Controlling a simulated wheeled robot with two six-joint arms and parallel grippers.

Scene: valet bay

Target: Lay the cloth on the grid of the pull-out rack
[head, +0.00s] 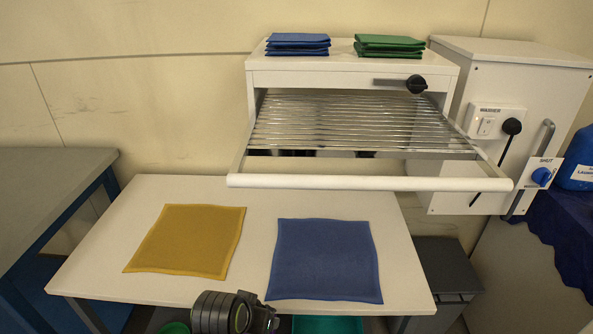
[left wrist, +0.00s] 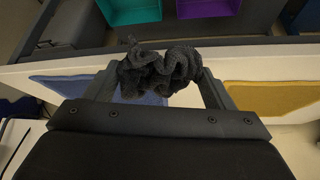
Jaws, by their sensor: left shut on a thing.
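A dark grey, crumpled cloth (left wrist: 160,72) is bunched between the two fingers of my left gripper (left wrist: 158,80) in the left wrist view. The gripper is shut on it, near the table's front edge. In the head view only part of my left arm shows at the bottom edge; the cloth is not visible there. The pull-out rack (head: 370,183) is drawn out from the white cabinet at the upper middle. Its metal wire grid (head: 350,124) is bare. My right gripper is in neither view.
A yellow cloth (head: 190,240) and a blue cloth (head: 323,260) lie flat on the white table (head: 130,215). Folded blue cloths (head: 297,44) and folded green cloths (head: 389,46) sit on the cabinet. A teal bin (left wrist: 131,10) and a purple bin (left wrist: 207,8) are below the table.

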